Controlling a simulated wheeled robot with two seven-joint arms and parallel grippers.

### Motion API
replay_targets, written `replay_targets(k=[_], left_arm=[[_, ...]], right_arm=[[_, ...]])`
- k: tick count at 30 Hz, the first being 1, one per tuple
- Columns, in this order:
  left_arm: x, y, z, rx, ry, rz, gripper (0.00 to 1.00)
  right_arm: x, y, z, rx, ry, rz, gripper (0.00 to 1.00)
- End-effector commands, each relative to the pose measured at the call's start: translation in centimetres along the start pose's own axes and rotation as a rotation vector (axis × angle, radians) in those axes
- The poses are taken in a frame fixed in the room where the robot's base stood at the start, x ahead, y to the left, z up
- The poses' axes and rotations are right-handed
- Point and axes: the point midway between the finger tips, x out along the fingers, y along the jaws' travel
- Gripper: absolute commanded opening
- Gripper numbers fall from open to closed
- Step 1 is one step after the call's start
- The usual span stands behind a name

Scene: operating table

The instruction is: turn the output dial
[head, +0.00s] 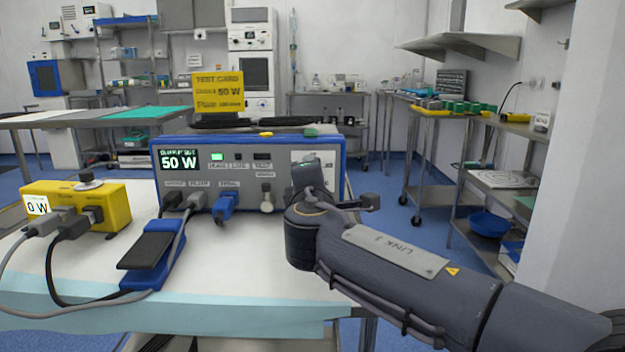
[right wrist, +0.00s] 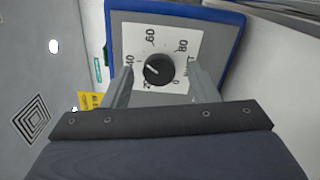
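The output dial (right wrist: 159,70) is a round black knob with a white mark on its left side, on a white scale plate (right wrist: 186,35) numbered up to 80. My right gripper (right wrist: 160,66) is open around it, one finger on each side, with a visible gap to the knob. The dial sits on a blue-framed generator (head: 250,148), whose display (head: 179,161) reads 50 W. In the head view my right arm hides the dial. A yellow test card (head: 218,91) on top also says 50 W. My left gripper is out of view.
A yellow meter (head: 112,205) reading 0 W stands at the left with grey and black cables plugged in. A blue foot pedal (head: 160,262) lies before the generator. Cables cross the table's front left. A shelf and trolleys stand at the right.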

Motion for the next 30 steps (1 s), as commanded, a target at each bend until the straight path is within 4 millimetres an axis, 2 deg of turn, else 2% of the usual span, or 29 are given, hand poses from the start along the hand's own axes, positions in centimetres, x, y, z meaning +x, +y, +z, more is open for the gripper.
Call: replay_targets(k=[8, 21, 30], left_arm=[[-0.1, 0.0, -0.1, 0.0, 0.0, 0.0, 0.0], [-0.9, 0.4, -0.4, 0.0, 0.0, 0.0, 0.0], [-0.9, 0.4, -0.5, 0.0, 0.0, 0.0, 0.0]], right_arm=[[-0.5, 0.1, 0.0, 0.0, 0.0, 0.001, 0.54], [-7.1, 0.1, 0.0, 0.0, 0.002, 0.0, 0.54], [-7.8, 0.0, 0.0, 0.0, 0.0, 0.0, 0.54]])
